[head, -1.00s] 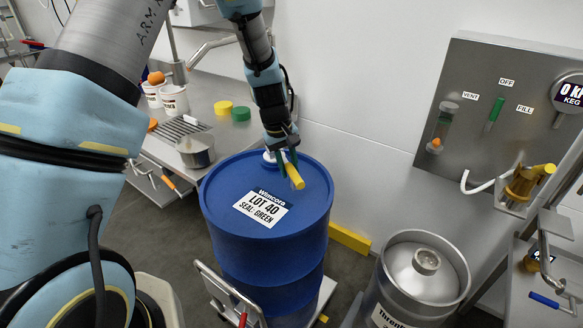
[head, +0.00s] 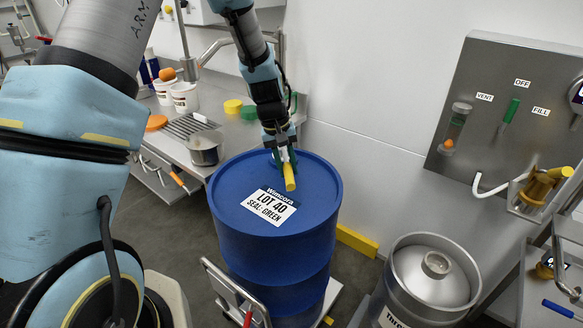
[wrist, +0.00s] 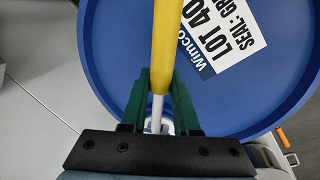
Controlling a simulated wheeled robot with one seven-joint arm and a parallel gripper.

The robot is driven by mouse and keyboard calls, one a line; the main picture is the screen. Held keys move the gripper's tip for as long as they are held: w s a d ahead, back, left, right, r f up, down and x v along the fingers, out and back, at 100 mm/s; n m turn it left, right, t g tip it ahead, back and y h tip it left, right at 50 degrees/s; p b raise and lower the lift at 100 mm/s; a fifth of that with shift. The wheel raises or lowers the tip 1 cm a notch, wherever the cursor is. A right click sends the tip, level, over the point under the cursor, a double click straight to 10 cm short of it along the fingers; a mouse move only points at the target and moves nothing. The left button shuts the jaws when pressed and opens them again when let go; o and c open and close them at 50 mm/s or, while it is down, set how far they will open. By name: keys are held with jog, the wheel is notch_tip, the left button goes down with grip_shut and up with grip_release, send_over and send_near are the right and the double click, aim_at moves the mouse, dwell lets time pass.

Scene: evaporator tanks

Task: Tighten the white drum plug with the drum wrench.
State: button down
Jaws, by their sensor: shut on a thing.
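The blue drum (head: 235,195) stands upright with a "LOT 40 SEAL: GREEN" label on its lid. My gripper (head: 284,158) is over the far part of the lid, its green fingers shut on the drum wrench. The wrench's yellow handle (head: 289,178) points toward the camera over the lid. In the wrist view, the yellow handle (wrist: 166,45) and its pale shaft (wrist: 156,113) run between the green fingers (wrist: 158,90). The white plug is mostly hidden behind my gripper and cannot be made out clearly. I cannot tell how the wrench head sits on it.
A steel keg (head: 432,280) stands right of the drum. A steel counter (head: 165,140) with a pot (head: 205,150), white tubs and yellow and green lids is at left. A valve panel (head: 485,130) hangs on the right wall. A cart handle (head: 225,285) is before the drum.

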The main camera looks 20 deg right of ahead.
jog(key=shift+w+a+m, duration=0.25)
jog(key=shift+a+m, duration=0.35)
jog(key=shift+a, duration=0.05)
jog(key=shift+w+a+m, duration=0.35)
jog(key=shift+a+m, duration=0.25)
jog(key=shift+a, duration=0.05)
jog(key=shift+w+a+m+g, duration=0.3)
jog(key=shift+w+a+m, duration=0.15)
jog(key=shift+a+m, duration=0.2)
jog(key=shift+w+a+m+y, duration=0.3)
jog(key=shift+w+a+m, duration=0.2)
jog(key=shift+m, duration=0.15)
